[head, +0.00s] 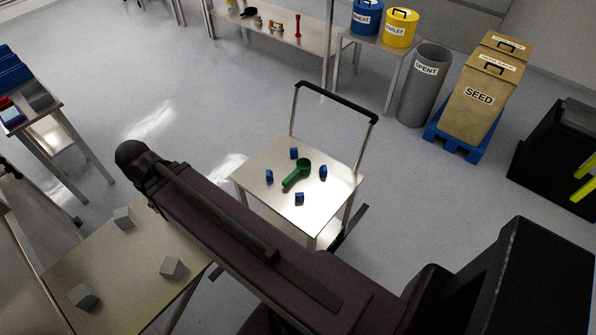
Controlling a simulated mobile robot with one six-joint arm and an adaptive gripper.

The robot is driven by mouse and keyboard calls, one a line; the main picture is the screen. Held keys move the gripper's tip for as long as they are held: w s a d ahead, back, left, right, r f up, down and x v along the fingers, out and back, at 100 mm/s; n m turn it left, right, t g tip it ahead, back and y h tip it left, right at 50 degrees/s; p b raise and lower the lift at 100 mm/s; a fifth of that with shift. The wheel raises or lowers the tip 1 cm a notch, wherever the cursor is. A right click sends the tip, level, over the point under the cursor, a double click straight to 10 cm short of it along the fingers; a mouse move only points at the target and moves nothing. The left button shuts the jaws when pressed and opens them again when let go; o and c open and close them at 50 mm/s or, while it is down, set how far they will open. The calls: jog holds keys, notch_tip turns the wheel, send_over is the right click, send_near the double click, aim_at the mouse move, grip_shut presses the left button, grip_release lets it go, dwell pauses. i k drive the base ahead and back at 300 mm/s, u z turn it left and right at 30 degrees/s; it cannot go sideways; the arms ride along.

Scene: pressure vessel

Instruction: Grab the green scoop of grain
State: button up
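The green scoop (297,174) lies on the top of a small metal cart (254,164) near the middle of the head view. Its round bowl is toward the upper right and its handle points to the lower left. Several small blue blocks (323,172) stand around it, apart from it. Whether the scoop's bowl holds grain is too small to tell. My dark arm crosses the lower part of the view in front of the cart. My gripper's fingers cannot be made out.
A table with grey blocks (172,268) is at lower left. Blue and yellow buckets (401,28) sit on a back table. Floor left of the cart is clear.

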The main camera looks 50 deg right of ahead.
aim_at(303, 165)
jog(key=k, duration=1)
jog(key=z, duration=0.6)
jog(key=i, duration=0.8)
jog(key=z, duration=0.15)
